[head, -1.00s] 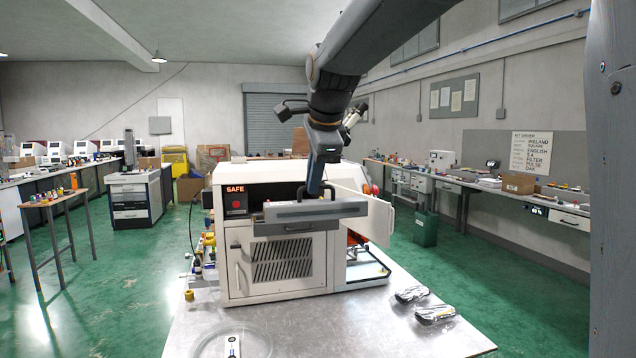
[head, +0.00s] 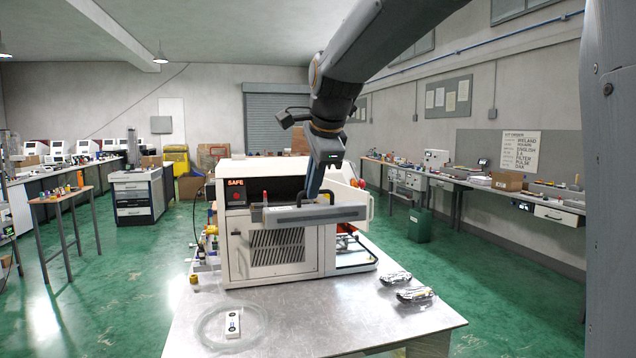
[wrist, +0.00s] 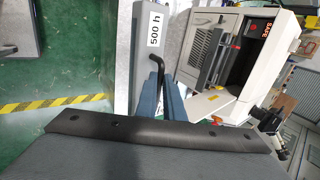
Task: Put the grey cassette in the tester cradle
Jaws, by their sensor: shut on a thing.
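My gripper (head: 314,192) is shut on the black handle of the grey cassette (head: 295,217). The cassette is a long grey bar, held level in front of the white tester's (head: 270,272) upper front in the head view. In the wrist view, my blue fingers (wrist: 160,92) close on the handle, and the cassette (wrist: 139,70) carries a white "500 h" label. The tester shows a red SAFE sign, and its white door (head: 356,207) stands open on the right. I cannot make out the cradle clearly; the held cassette hides part of the tester's front.
The tester stands on a metal table (head: 290,325). Two silver-black items (head: 415,294) lie at its right, and a clear ring (head: 207,335) with a small white piece (head: 232,323) lies at front left. Side benches line the room; green floor is open on both sides.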

